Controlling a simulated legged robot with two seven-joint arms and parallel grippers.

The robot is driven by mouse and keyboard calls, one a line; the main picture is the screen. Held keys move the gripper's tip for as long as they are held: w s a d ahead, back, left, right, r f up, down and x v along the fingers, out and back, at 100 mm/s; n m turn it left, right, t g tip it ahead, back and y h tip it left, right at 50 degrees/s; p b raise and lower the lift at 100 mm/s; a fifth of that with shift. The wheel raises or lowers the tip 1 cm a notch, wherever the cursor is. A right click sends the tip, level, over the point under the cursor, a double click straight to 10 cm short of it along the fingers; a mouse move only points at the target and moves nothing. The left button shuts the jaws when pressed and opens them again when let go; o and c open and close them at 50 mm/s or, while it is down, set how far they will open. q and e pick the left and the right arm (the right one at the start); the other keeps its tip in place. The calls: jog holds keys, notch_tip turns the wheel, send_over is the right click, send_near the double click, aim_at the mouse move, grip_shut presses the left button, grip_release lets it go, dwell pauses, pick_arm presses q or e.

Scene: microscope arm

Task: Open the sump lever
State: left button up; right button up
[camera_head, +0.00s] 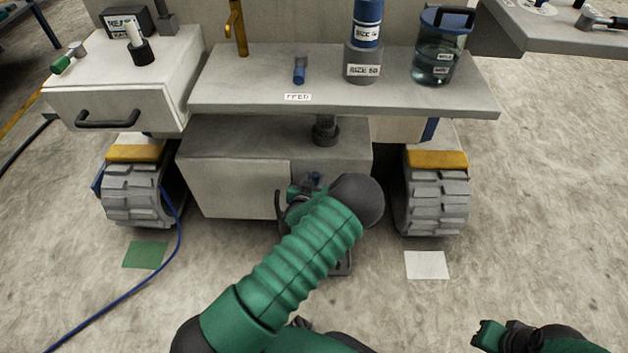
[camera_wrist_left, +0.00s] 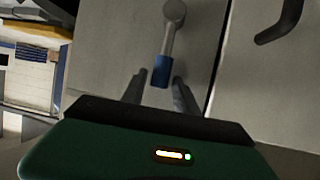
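The sump lever shows in the left wrist view as a grey metal arm (camera_wrist_left: 169,40) with a round pivot at the top and a blue grip (camera_wrist_left: 161,72) at its lower end, against a grey panel. My left gripper (camera_wrist_left: 158,82) is open, its two fingers on either side of the blue grip, with visible gaps. In the head view my left gripper (camera_head: 302,192) is at the front of the low grey box (camera_head: 235,188), largely hidden by my green arm. A small bit of blue (camera_head: 315,178) shows there. My right gripper (camera_head: 490,336) is at the bottom right, away from the box.
A dark curved handle (camera_wrist_left: 281,22) is right of the lever, past a panel seam. A grey shelf (camera_head: 400,97) overhangs the box, carrying a blue-lidded jug (camera_head: 438,58) and a bottle (camera_head: 367,22). Tracked wheels (camera_head: 436,200) flank the box. A blue hose (camera_head: 150,280) lies on the left floor.

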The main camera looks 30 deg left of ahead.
pick_arm(q)
grip_shut()
dwell(1.1)
